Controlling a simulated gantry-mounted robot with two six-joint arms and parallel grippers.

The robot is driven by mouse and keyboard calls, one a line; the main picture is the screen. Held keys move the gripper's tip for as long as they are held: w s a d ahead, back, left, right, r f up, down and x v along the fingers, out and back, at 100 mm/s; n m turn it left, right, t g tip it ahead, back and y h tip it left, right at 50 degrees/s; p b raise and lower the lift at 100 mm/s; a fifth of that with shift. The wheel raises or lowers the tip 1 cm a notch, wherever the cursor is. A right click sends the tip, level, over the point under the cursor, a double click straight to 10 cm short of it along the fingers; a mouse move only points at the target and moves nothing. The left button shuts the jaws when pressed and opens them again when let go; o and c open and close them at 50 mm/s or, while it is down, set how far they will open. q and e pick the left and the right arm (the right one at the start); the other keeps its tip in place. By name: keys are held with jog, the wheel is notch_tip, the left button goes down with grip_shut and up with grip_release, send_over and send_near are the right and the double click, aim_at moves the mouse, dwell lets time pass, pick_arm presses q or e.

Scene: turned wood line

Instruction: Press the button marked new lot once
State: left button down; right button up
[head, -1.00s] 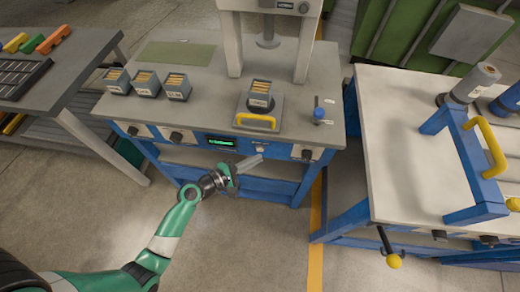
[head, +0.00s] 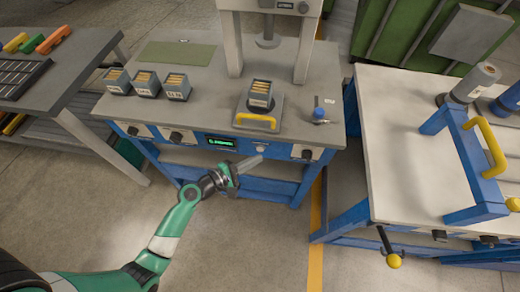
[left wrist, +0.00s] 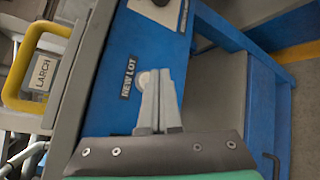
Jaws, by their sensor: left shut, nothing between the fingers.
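The button (left wrist: 144,81) is a pale round knob on the blue front panel, beside a black label (left wrist: 128,78) reading NEW LOT. In the head view the pale button (head: 261,149) sits right of a lit green display (head: 220,142). My left gripper (head: 261,158) is shut and empty, its fingertips just below the button in that view. In the left wrist view the shut fingers (left wrist: 157,72) overlap the button's right side and hide part of it. I cannot tell whether they touch it. My right gripper is not in view.
Above the panel, a yellow-handled fixture (head: 256,122) sits under the press frame (head: 305,45). Black knobs (head: 307,155) flank the panel. Several small bins (head: 147,84) stand at the left of the bench. A white-topped bench (head: 400,130) with blue frame stands at right.

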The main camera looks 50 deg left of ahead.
pick_arm(q)
jog(key=shift+w+a, duration=0.1)
dwell(0.5)
jog(key=shift+w+a, duration=0.2)
jog(key=shift+w, duration=0.05)
jog(key=shift+w+a, duration=0.25)
jog(key=shift+w, duration=0.05)
dwell(0.7)
jog(key=shift+s+d, duration=0.55)
jog(key=shift+s, duration=0.1)
jog(key=shift+s+d+p, duration=0.4)
jog(key=shift+s+d, duration=0.4)
jog(key=shift+s, duration=0.2)
jog(key=shift+s+d+p, duration=0.35)
jog(key=shift+s+d, duration=0.4)
jog(key=shift+s, duration=0.2)
